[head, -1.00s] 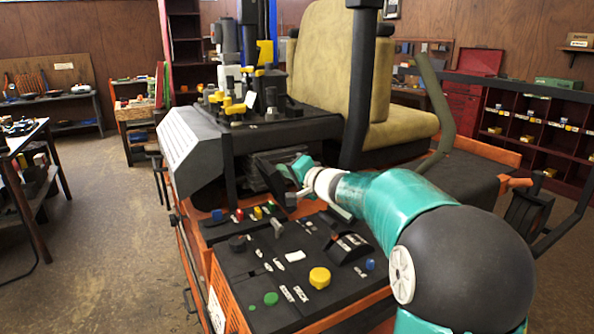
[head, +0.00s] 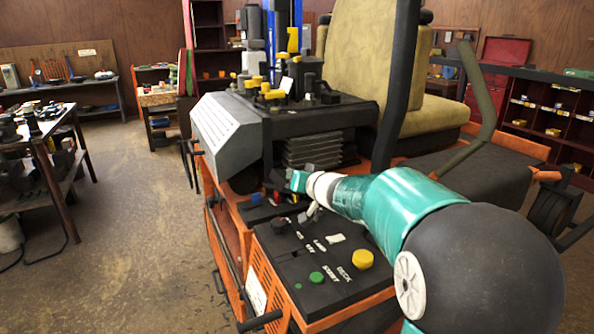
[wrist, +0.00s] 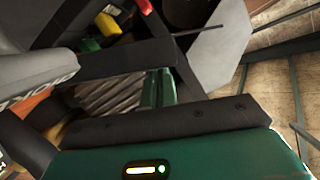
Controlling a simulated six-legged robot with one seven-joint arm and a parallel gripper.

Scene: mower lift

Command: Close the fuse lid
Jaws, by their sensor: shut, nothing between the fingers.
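My gripper (head: 297,181) is at the left rear of the machine's lower control panel, just below the upper console. Its teal fingers (wrist: 157,88) are together and empty in the wrist view. A dark flat bar (wrist: 118,64) crosses just beyond the fingertips; it may be part of the fuse lid, but I cannot tell. Whether the fingers touch it is unclear. In the head view my gripper and arm cover the area around the fingertips, and I cannot pick out the fuse lid there with certainty.
The lower panel has a yellow knob (head: 362,259) and a green button (head: 316,278). Yellow (wrist: 88,45) and red (wrist: 144,6) controls show in the wrist view. A grey ribbed stack (head: 312,150) sits under the upper console. Open floor (head: 140,220) lies to the left.

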